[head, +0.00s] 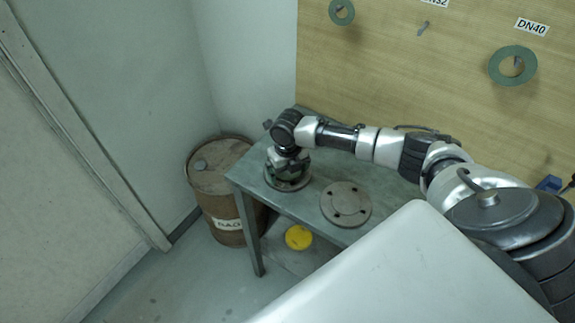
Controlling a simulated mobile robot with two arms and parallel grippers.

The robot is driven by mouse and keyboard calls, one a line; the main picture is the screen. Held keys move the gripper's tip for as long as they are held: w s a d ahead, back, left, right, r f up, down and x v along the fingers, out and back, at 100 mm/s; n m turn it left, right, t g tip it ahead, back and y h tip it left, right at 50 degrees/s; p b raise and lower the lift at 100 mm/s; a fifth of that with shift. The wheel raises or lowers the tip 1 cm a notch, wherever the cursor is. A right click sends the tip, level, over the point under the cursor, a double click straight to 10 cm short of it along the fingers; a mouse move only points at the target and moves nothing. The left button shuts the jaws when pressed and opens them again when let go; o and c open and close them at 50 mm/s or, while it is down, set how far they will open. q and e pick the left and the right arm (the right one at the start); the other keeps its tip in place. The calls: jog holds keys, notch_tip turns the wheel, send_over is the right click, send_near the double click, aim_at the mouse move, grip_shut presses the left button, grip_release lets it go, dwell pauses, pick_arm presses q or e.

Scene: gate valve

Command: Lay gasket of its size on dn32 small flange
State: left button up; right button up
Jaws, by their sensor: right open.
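My right gripper (288,168) is low over the left flange (289,185) on the bench, its fingers mostly hidden by the wrist. The jaws are open. The left flange is a grey-brown disc, largely covered by the gripper. A bit of green shows at the gripper, but I cannot tell whether a gasket lies on the flange. The right flange (346,204) is a flat, bare disc with bolt holes. The peg (423,28) under the partly cut-off label ending in 32 is empty. My left gripper is out of view.
On the wooden board, green gaskets hang at the DN40 peg (512,66) and at the upper left (342,12). A rusty drum (218,178) stands left of the metal bench (262,208). A yellow disc (298,237) is on the lower shelf.

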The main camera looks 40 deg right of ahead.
jog(key=shift+s+d+f, duration=0.3)
jog(key=shift+d+f, duration=0.05)
jog(key=shift+f, duration=0.05)
jog(key=shift+r, duration=0.1)
jog(key=shift+d+r, duration=0.15)
jog(key=shift+r, duration=0.15)
notch_tip(320, 180, up, 11)
jog(key=b, duration=0.2)
jog(key=shift+w+a, duration=0.25)
jog(key=shift+a, duration=0.15)
jog(key=shift+f, duration=0.1)
